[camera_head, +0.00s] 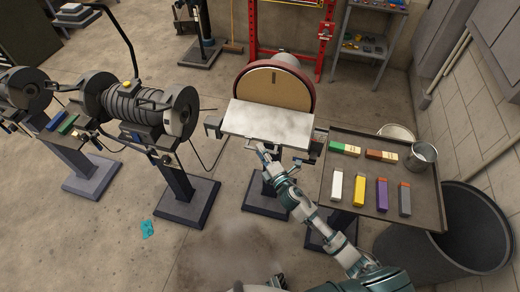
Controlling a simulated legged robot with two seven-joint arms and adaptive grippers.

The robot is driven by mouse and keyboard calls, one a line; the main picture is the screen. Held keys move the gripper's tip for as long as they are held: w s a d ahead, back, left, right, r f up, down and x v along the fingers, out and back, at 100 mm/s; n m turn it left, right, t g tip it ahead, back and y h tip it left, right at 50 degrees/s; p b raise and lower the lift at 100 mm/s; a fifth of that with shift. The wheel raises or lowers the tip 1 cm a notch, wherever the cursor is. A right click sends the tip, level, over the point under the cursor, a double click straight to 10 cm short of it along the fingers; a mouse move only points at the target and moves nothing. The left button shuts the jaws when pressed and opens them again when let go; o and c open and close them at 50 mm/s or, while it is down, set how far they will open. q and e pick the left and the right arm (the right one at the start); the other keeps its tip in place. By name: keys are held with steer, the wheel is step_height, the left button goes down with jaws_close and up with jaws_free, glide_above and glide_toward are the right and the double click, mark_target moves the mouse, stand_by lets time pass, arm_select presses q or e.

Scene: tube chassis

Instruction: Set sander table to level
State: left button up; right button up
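The disc sander (272,86) stands on a dark pedestal ahead of me, with a round tan disc in a dark red housing. Its pale grey sander table (268,121) juts out in front of the disc. I cannot tell from this one view whether the table is level or tilted. My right gripper (266,152) is at the front edge of the table, near its middle, by small metal parts under the edge. Its fingers are small and partly blend with those parts, so I cannot tell whether they grip anything. My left gripper is not in view.
A dark tray (328,196) with coloured bars and a metal cup (423,156) stands close to the right of my arm. A black bin (474,225) is at the far right. A grinder (140,105) on a pedestal stands to the left. A blue scrap (147,229) lies on the floor.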

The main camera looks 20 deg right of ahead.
steer(key=shift+w+a, duration=0.15)
steer(key=shift+w, duration=0.5)
jaws_close()
